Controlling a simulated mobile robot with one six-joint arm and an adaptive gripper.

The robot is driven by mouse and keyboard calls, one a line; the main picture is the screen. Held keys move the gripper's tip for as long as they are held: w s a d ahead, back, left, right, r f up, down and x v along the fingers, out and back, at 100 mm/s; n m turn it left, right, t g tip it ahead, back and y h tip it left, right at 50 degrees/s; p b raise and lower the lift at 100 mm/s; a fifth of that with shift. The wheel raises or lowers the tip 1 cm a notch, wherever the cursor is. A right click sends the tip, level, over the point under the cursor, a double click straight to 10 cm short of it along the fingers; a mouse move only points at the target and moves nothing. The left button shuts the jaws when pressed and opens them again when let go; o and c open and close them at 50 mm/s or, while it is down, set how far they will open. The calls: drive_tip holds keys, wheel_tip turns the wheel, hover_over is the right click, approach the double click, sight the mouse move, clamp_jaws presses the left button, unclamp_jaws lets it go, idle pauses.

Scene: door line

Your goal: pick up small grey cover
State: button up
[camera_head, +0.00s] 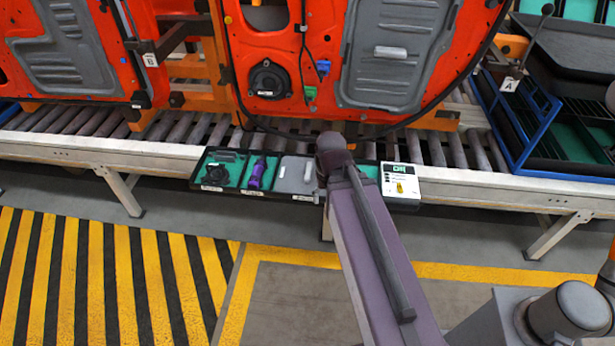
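A small grey cover (290,172) lies in a compartment of the black parts tray (233,191) on the front edge of the roller conveyor. It is a flat grey piece, and my arm stands close to its right side. A small light piece shows at its right edge, too small to make out. My arm reaches up from the lower right and hides part of the tray. My gripper cannot be seen; the far end of the visible arm link blocks the view there.
The tray also holds a black round part (214,174), a purple part (257,173) and a white device with a green display (401,182). Orange door panels (190,70) stand behind it. A blue-framed rack (545,150) stands at right. The striped floor (100,270) is clear.

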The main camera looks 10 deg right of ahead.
sight(308, 170)
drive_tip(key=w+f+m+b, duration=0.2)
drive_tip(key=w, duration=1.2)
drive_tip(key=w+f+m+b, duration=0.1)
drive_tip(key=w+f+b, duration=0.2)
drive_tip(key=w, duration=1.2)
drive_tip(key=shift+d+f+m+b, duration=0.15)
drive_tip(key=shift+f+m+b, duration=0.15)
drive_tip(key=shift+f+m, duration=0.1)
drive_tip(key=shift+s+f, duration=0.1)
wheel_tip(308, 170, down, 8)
drive_tip(key=b, duration=0.8)
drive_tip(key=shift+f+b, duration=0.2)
drive_tip(key=shift+b, duration=0.1)
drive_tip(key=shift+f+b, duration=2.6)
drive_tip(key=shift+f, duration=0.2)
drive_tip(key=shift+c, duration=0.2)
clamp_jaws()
